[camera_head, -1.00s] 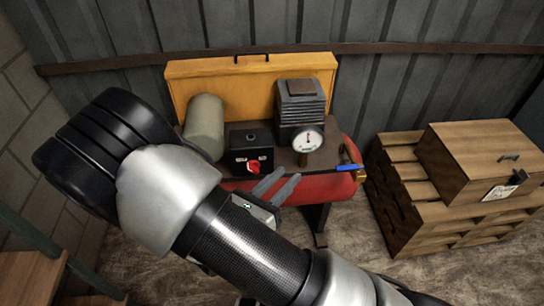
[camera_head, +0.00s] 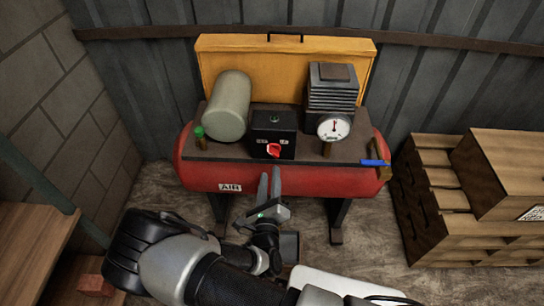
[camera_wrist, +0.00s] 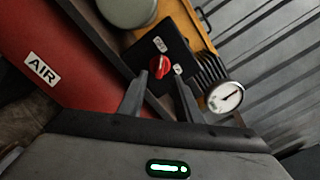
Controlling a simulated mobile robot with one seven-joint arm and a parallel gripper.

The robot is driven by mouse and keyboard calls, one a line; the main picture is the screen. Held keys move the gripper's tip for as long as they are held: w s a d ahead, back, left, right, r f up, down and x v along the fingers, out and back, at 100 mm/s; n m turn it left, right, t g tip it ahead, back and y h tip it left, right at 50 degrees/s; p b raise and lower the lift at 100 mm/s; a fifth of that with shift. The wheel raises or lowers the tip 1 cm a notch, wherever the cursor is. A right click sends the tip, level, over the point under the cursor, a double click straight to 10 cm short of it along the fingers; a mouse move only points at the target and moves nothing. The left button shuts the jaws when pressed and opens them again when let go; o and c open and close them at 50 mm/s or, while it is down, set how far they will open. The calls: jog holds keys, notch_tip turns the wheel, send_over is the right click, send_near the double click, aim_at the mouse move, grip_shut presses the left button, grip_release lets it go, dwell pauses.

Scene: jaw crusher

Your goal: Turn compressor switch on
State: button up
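The compressor has a red tank (camera_head: 300,180) with an "AIR" label on its front. On its top plate stands a black switch box (camera_head: 273,128) with a red rotary knob (camera_head: 274,151). In the wrist view the red knob (camera_wrist: 160,67) sits on the dark box face between white labels, just beyond my fingertips. My gripper (camera_head: 270,174) points up at the box from in front and below. Its two fingers (camera_wrist: 158,84) are apart with nothing between them. They do not appear to touch the knob.
A pressure gauge (camera_head: 333,127) and a finned motor block (camera_head: 332,88) stand right of the box. A grey cylinder (camera_head: 228,106) is to its left. A blue-handled valve (camera_head: 375,162) is at the right end. Wooden pallets (camera_head: 455,235) stand at the right.

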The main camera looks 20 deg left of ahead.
aim_at(272, 154)
jog(key=b+x, duration=0.1)
jog(key=x, duration=0.8)
jog(key=shift+w, duration=0.15)
grip_shut()
